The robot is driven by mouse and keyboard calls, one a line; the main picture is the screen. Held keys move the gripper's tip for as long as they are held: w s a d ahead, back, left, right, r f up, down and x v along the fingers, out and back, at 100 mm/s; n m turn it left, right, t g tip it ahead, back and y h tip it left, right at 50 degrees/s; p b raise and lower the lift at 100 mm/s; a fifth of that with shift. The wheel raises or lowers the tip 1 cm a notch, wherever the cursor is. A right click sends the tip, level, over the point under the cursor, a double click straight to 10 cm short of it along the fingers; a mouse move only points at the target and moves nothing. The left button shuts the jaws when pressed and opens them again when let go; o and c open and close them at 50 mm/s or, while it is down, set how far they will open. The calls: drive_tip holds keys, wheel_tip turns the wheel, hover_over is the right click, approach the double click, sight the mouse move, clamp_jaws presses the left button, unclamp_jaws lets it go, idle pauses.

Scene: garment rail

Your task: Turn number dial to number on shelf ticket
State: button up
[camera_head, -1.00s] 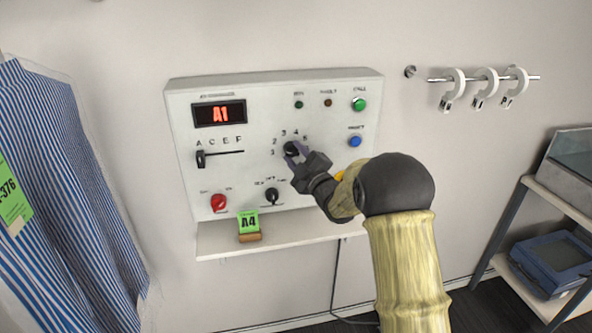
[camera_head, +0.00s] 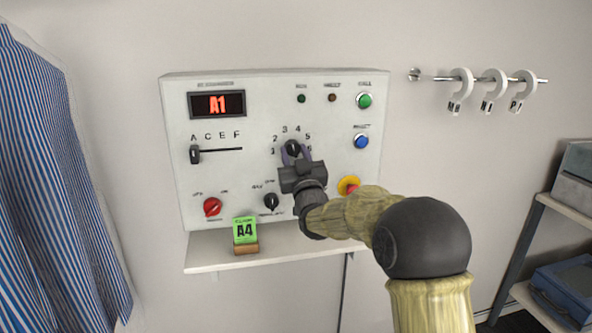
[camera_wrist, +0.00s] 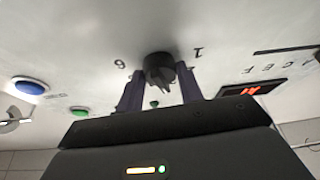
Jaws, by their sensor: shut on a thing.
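The number dial (camera_head: 292,148) is a black knob on the white control panel, ringed by printed numbers from 1 upward. My gripper (camera_head: 293,156) is at the dial, its two fingers on either side of the knob. In the wrist view the dial (camera_wrist: 160,72) sits between the fingers of my gripper (camera_wrist: 160,90), with numbers 6 and 1 visible beside it. Its exact pointer setting is hard to read. The red display (camera_head: 217,104) reads A1. The green shelf ticket (camera_head: 245,231) reads A4 and stands on the small shelf (camera_head: 290,246) under the panel.
The letter slider (camera_head: 195,154) is at A. A red knob (camera_head: 212,207), a black selector (camera_head: 271,202), a green button (camera_head: 365,101), a blue button (camera_head: 361,141) and a yellow-ringed red button (camera_head: 349,186) surround the dial. Striped shirts (camera_head: 50,180) hang at left.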

drive_tip(key=m+h+b, duration=0.1)
drive_tip(key=m, duration=0.1)
drive_tip(key=m+h+b, duration=0.1)
drive_tip(key=m+h, duration=0.1)
drive_tip(key=m, duration=0.1)
drive_tip(key=shift+a+f+m+t+b, duration=0.2)
drive_tip(key=shift+f+m+t+b, duration=0.1)
drive_tip(key=shift+t+b, duration=0.1)
drive_tip(key=shift+r+m+h+b, duration=0.2)
drive_tip(key=shift+m+h+b, duration=0.75)
drive_tip(key=shift+m, duration=1.45)
drive_tip(key=shift+h+p, duration=0.3)
drive_tip(key=shift+h, duration=0.05)
drive_tip(key=o, duration=1)
drive_tip(key=shift+r, duration=0.1)
drive_tip(key=shift+s, duration=0.1)
drive_tip(key=b+v, duration=0.2)
drive_tip(key=v, duration=1.5)
drive_tip(key=shift+s, duration=0.2)
